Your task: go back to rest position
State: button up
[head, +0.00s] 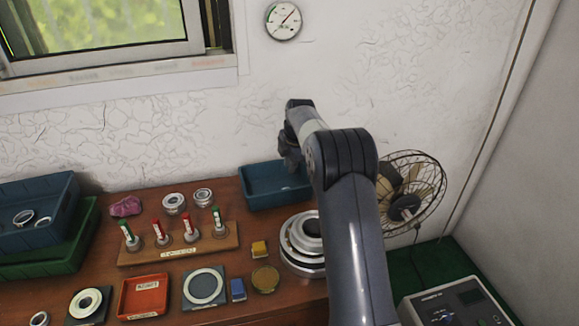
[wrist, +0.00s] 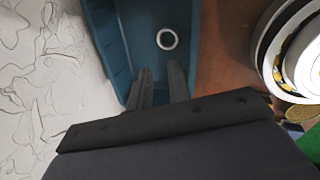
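A wooden peg board (head: 180,245), red tray (head: 143,297) and stacked bins (head: 38,215) are to the left. A fan (head: 410,195) stands behind my arm. The wall is close behind the tray.

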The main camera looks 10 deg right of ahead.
jog(key=p+x, duration=0.1)
jog(key=x, duration=1)
jog(key=shift+w+f+p, duration=0.15)
jog(key=shift+f+p, duration=0.2)
jog(key=shift+f, duration=0.05)
jog(key=shift+w+r, duration=0.15)
jog(key=shift+r, duration=0.2)
jog(key=shift+r+b, duration=0.4)
jog(key=shift+r, duration=1)
